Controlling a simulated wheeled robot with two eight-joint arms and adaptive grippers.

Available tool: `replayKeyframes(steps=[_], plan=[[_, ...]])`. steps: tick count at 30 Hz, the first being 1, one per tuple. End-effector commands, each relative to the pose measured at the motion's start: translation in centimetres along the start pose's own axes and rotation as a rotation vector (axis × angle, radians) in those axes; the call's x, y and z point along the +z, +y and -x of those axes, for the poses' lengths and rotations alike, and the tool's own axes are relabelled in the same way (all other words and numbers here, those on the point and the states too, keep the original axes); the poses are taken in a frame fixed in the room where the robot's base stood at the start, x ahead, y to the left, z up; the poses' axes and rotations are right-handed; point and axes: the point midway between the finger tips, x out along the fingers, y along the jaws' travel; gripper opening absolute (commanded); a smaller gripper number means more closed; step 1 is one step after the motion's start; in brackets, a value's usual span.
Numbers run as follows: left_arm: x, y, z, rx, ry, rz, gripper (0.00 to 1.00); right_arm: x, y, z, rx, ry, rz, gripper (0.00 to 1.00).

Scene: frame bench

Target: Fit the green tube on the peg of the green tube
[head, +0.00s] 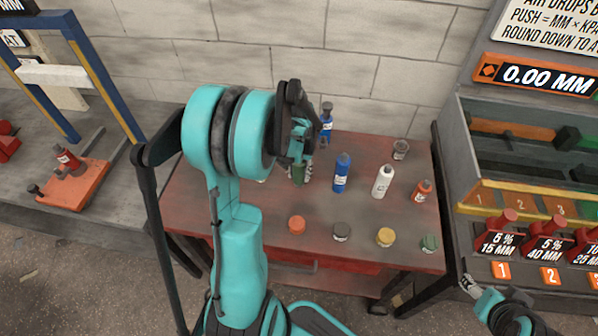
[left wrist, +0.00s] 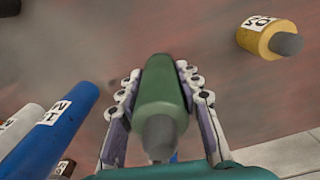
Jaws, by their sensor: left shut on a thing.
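The green tube (head: 299,174) is mostly hidden behind my left gripper (head: 302,158) in the head view, over the back middle of the red table (head: 262,212). In the left wrist view the green tube (left wrist: 160,95) lies between both fingers of my left gripper (left wrist: 160,100), with its grey tip towards the camera. The gripper is shut on it. I cannot tell whether the tube touches the table. I cannot make out its peg. My right gripper (head: 468,284) is at the lower right, away from the tubes; its jaws are too small to read.
A blue tube (head: 342,174), a white tube (head: 383,181) and an orange tube (head: 422,190) stand to the right. Another blue bottle (head: 326,122) is behind. Orange (head: 296,224), dark (head: 342,232), yellow (head: 385,237) and green (head: 429,243) short round pieces line the front.

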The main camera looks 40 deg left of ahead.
Motion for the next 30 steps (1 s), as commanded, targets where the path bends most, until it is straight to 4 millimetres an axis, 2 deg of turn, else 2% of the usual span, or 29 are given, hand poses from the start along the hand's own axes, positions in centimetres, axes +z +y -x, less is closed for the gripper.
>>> replayKeyframes(steps=[17,18,20,30], plan=[[0.0,0.0,-1.5,0.0,0.0,0.0,0.0,0.8,0.0,-1.1,0.0,0.0,0.0,0.62],[0.0,0.0,-1.4,0.0,0.0,0.0,0.45,0.7,0.0,-1.0,0.0,0.0,0.0,0.62],[0.0,0.0,-1.4,0.0,0.0,0.0,0.58,0.7,0.0,-1.0,0.0,0.0,0.0,0.62],[0.0,0.0,-1.1,0.0,0.0,0.0,0.58,0.7,0.0,-0.9,0.0,0.0,0.0,0.62]])
